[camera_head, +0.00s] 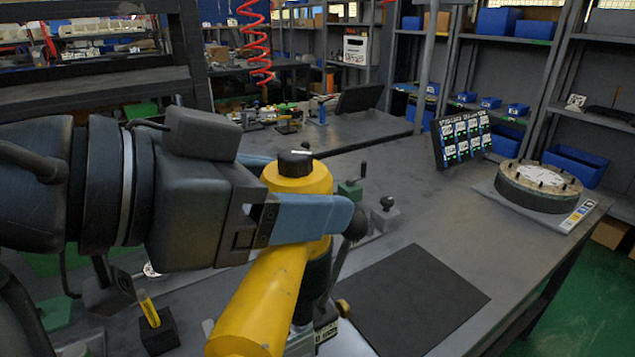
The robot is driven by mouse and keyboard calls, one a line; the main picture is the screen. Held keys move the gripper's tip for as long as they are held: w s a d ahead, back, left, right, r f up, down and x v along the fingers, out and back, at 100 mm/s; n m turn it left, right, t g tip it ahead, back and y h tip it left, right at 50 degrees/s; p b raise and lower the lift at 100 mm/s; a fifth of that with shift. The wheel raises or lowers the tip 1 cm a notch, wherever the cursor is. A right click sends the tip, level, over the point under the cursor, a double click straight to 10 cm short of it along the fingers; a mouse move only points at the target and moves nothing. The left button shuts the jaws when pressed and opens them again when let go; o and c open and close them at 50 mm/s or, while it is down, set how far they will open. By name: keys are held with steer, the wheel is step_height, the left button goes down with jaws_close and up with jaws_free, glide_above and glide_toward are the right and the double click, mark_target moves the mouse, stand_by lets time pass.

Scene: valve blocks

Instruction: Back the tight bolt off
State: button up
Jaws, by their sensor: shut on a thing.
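My gripper (312,217) has blue fingers, one in front of and one behind a yellow tool (302,182), and is shut on it. The tool has a black cap on top and a thick yellow handle slanting down toward the camera. Its black lower part (316,282) points down at a grey block (325,337) with a label and a brass knob (343,307). I cannot tell whether it touches the block. No bolt is clearly visible there; the near finger and tool hide much of that spot.
A lever with a black ball (356,224) stands just beside the fingertips. Small fixtures (385,213) stand behind. A dark mat (413,298) lies right of the tool. A round flange (538,185) and a tilted panel (462,138) stand farther right. Bench between them is clear.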

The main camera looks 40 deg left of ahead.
mark_target(288, 156)
steer(key=shift+f, duration=0.7)
stand_by(4.7)
steer(key=shift+r, duration=0.15)
stand_by(0.4)
steer(key=shift+r+p, duration=2.9)
steer(key=shift+r, duration=0.85)
steer(key=shift+s+f, duration=0.1)
